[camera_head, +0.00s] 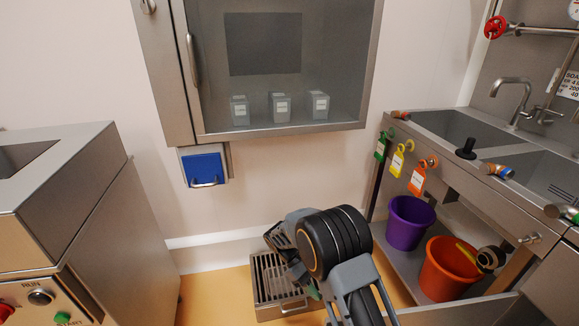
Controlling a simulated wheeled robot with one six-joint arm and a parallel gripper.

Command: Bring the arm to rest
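My arm rises from the bottom edge right of centre, with a large black joint facing the camera. My gripper (282,241) seems to be the grey part at the left of that joint, and it is mostly hidden behind it. Its fingertips do not show clearly, so I cannot tell whether it is open or shut. No held object shows. The arm end appears in front of a slotted metal tray (266,292) near the floor; I cannot tell whether they touch.
A steel machine (60,205) with a start panel stands at left. A wall cabinet (290,70) holds three grey containers (280,107). A blue-fronted box (203,169) hangs below. At right are a sink bench (500,195), a purple bucket (408,222) and an orange bucket (446,272).

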